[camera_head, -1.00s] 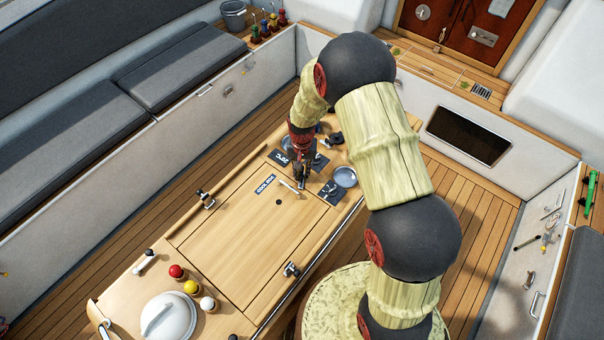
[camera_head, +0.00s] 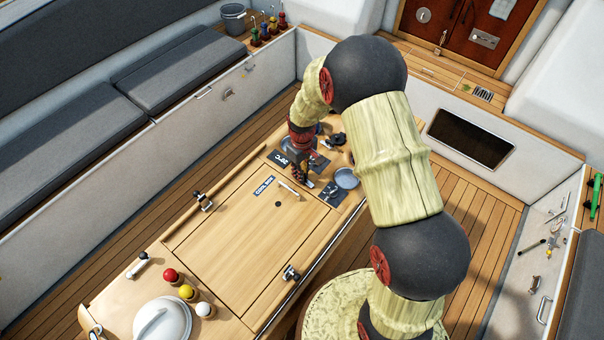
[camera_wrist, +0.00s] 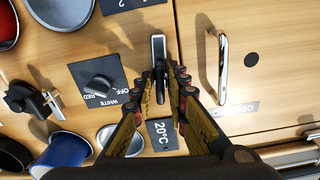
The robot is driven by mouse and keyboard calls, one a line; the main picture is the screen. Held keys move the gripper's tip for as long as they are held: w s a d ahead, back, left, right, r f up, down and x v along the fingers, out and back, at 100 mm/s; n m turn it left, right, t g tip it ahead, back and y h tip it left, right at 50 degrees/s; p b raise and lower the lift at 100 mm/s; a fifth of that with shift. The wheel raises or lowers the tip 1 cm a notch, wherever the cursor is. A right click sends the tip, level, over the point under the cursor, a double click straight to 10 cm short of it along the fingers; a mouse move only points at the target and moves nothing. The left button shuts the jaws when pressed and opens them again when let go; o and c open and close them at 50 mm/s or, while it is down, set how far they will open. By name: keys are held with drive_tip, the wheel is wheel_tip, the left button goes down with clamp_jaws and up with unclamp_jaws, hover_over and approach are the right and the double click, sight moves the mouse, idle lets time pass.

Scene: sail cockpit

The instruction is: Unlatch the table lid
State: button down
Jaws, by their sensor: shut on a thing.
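The table lid (camera_head: 235,235) is a flat wooden panel marked cool box, lying closed in the tabletop. Its slim metal handle (camera_head: 289,190) also shows in the wrist view (camera_wrist: 222,68). My gripper (camera_head: 303,184) is at the lid's far edge, beside that handle. In the wrist view its fingers (camera_wrist: 163,88) are shut on a small metal lever (camera_wrist: 158,52) with a dark part, just outside the lid's edge. The fingers hide part of the lever. Two more metal latches sit on the lid's sides, one at left (camera_head: 203,201) and one at right (camera_head: 290,273).
A black knob plate (camera_wrist: 98,85), a 20°C plate (camera_wrist: 162,135) and a blue cup (camera_wrist: 65,150) are close to my fingers. A grey bowl (camera_head: 346,178) stands near. A white pot lid (camera_head: 163,318) and coloured balls (camera_head: 187,292) are at the table's near end.

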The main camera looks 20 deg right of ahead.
drive_tip(key=shift+w+n, duration=0.1)
drive_tip(key=shift+n, duration=0.6)
drive_tip(key=c, duration=1.9)
unclamp_jaws()
wheel_tip(320, 180, up, 12)
